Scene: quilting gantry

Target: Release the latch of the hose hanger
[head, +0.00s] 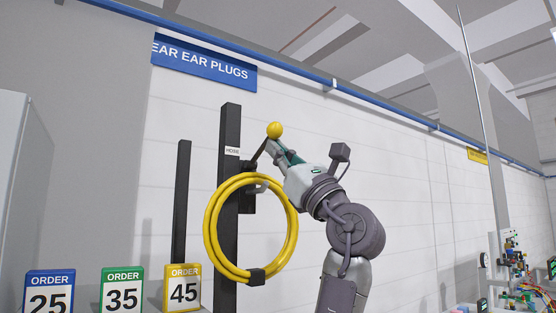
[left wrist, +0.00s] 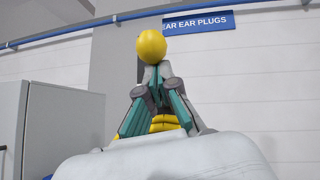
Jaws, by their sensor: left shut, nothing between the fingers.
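The hose hanger is a dark upright post (head: 229,150) with a small "HOSE" label. A coiled yellow hose (head: 212,240) hangs on it. A dark lever (head: 259,150) slants up from the hanger's bracket to a yellow ball knob (head: 275,130). My left gripper (head: 273,146) is shut and empty, its fingertips just below the knob. In the left wrist view the knob (left wrist: 151,46) sits right past the closed fingertips (left wrist: 154,72); I cannot tell whether they touch. The fingers partly hide the hose there, and the lever is hidden. My right gripper is out of view.
A second, shorter dark post (head: 181,200) stands left of the hanger. Order signs 25 (head: 50,292), 35 (head: 122,290) and 45 (head: 182,288) stand at the lower left. A white wall (head: 400,200) is behind. A blue ear plugs sign (head: 204,64) hangs above.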

